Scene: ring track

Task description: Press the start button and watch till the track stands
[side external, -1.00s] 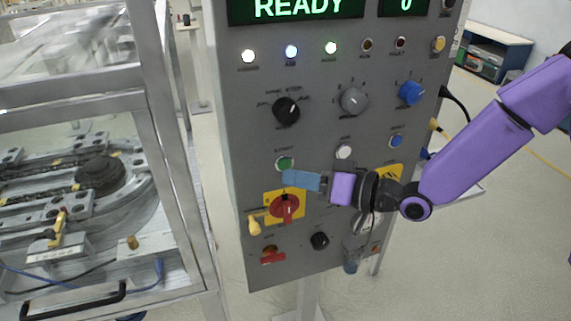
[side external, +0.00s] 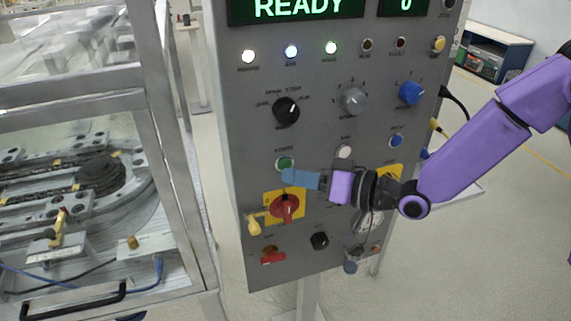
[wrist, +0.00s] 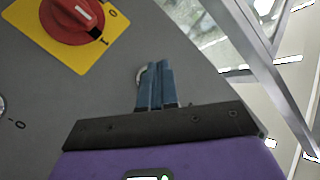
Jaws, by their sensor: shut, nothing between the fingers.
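The green start button (side external: 285,163) sits in a pale ring on the grey control panel (side external: 240,120), left of centre. My gripper (side external: 286,177) is shut and empty, its blue fingertips just below and in front of the button in the side view. In the wrist view, the closed fingers (wrist: 153,70) cover most of the button, and only part of its pale ring (wrist: 140,76) shows. I cannot tell whether the fingertips touch it. The display (side external: 300,8) reads READY, and a smaller display (side external: 405,6) reads 0. The ring track (side external: 100,180) lies inside the framed enclosure at the left.
A red rotary switch (side external: 284,207) on a yellow plate is close below my fingertips. Black (side external: 286,111), grey (side external: 354,101) and blue (side external: 411,93) knobs sit higher up. Three indicator lamps at the upper left are lit. The enclosure's metal frame (side external: 170,130) stands left of the panel.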

